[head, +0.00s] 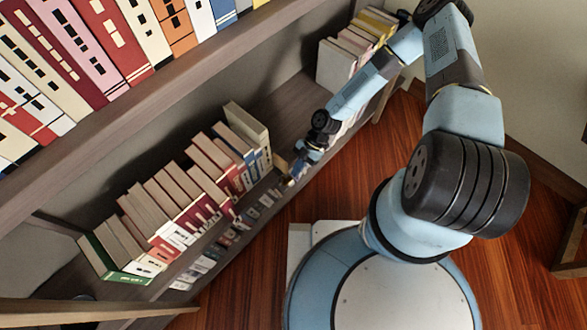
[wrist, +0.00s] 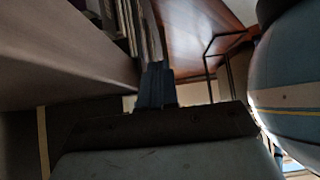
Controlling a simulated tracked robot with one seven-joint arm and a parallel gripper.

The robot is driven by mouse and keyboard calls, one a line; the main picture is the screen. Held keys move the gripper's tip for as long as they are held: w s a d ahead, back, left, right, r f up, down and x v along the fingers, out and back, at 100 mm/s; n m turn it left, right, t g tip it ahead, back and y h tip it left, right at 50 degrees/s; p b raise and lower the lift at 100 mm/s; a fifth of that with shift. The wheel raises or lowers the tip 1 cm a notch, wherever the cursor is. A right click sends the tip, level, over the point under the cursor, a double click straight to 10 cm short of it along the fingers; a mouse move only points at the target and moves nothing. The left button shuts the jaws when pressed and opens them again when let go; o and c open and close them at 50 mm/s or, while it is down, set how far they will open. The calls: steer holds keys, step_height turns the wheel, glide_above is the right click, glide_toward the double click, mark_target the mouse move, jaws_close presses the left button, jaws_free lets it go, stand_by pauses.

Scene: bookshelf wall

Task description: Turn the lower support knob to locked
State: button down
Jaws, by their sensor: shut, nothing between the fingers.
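My gripper (head: 291,178) is at the right end of the book row on the lower shelf, close to the shelf's front edge. In the wrist view its dark fingers (wrist: 156,84) are together, with nothing seen between them. A small tan piece (head: 279,162) stands beside the last book, just left of my gripper. It may be part of the support, but I cannot tell. The lower support knob cannot be made out clearly in either view. Whether my fingertips touch anything is too small to tell.
A row of leaning books (head: 180,195) fills the left of the lower shelf (head: 293,118). More books (head: 340,62) stand at its far end. The upper shelf board (head: 150,95) overhangs at left. Wooden floor (head: 370,150) is open on the right.

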steer(key=shift+r, duration=0.1)
stand_by(0.7)
steer(key=shift+r, duration=0.8)
